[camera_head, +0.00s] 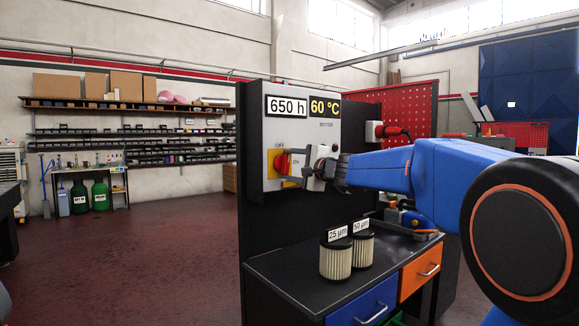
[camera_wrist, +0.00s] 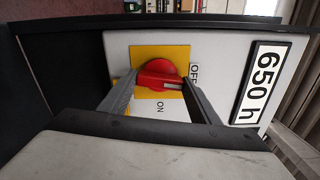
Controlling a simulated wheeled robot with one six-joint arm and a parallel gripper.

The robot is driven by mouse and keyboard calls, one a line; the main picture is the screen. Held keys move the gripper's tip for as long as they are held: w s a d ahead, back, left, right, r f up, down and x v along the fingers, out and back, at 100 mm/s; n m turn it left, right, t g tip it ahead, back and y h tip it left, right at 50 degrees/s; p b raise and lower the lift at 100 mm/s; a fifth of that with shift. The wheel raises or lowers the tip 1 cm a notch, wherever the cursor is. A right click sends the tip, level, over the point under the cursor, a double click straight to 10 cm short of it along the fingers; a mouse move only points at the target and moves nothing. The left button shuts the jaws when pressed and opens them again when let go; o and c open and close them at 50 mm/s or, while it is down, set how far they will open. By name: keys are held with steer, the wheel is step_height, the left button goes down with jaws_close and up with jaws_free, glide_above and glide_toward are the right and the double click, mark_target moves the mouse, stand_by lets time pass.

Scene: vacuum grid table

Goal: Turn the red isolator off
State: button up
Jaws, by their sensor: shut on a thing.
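The red isolator (camera_head: 281,162) is a rotary knob on a yellow plate on the light grey panel. In the wrist view the red knob (camera_wrist: 158,73) sits between my two fingers, and its handle bar lies roughly left to right. A pale mark on the bar is at its right end, on the side of the word OFF. The word ON is below the knob there. My gripper (camera_head: 287,165) reaches in from the right and is shut on the knob; it also shows in the wrist view (camera_wrist: 160,84).
Signs reading 650 h (camera_head: 287,106) and 60 °C (camera_head: 325,107) are above the knob. Two filter cartridges (camera_head: 336,260) stand on the black bench top (camera_head: 290,272) below. The floor at left is clear.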

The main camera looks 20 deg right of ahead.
steer(key=shift+f+n, duration=0.1)
steer(key=shift+n, duration=0.7)
steer(key=o, duration=1)
steer(key=shift+o, duration=0.2)
steer(key=shift+s, duration=0.1)
steer(key=v, duration=1.7)
steer(key=shift+s, duration=0.1)
